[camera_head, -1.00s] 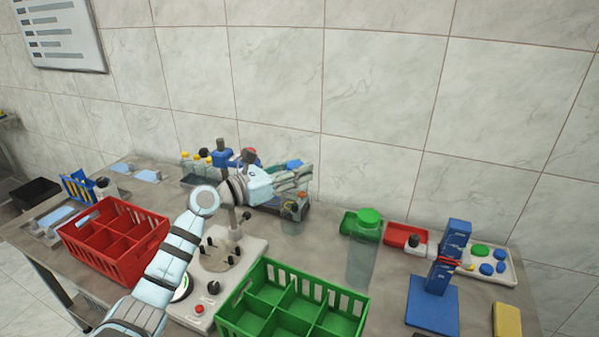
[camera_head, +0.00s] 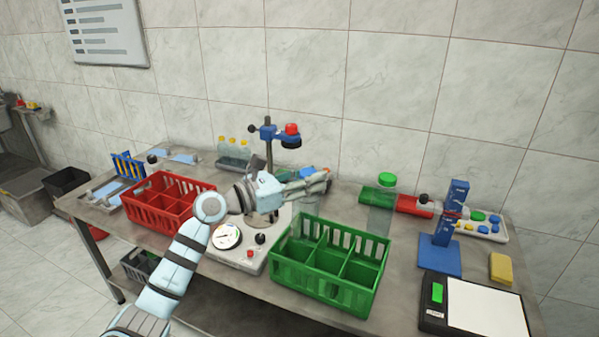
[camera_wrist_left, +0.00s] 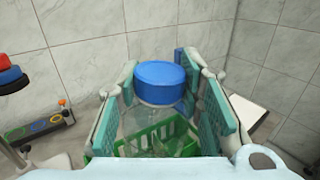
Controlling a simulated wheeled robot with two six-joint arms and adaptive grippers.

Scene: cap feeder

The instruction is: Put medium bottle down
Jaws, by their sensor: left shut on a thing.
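My left gripper (camera_head: 312,184) is shut on a clear bottle with a blue cap (camera_wrist_left: 160,80). In the left wrist view the teal finger pads stand on both sides of the bottle, just around its cap. In the head view its clear body (camera_head: 306,206) hangs faintly below the fingers, behind the green crate (camera_head: 335,290); I cannot tell whether its base touches the table. A taller clear bottle with a green cap (camera_head: 387,180) stands to the right, behind the crate. My right gripper is not in view.
A red crate (camera_head: 168,198) stands to the left. A machine with a dial (camera_head: 228,237) sits between the crates, with a stand bearing a red-topped head (camera_head: 291,130) behind. A blue stand (camera_head: 440,255), yellow block (camera_head: 501,268) and scale (camera_head: 483,308) are at right.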

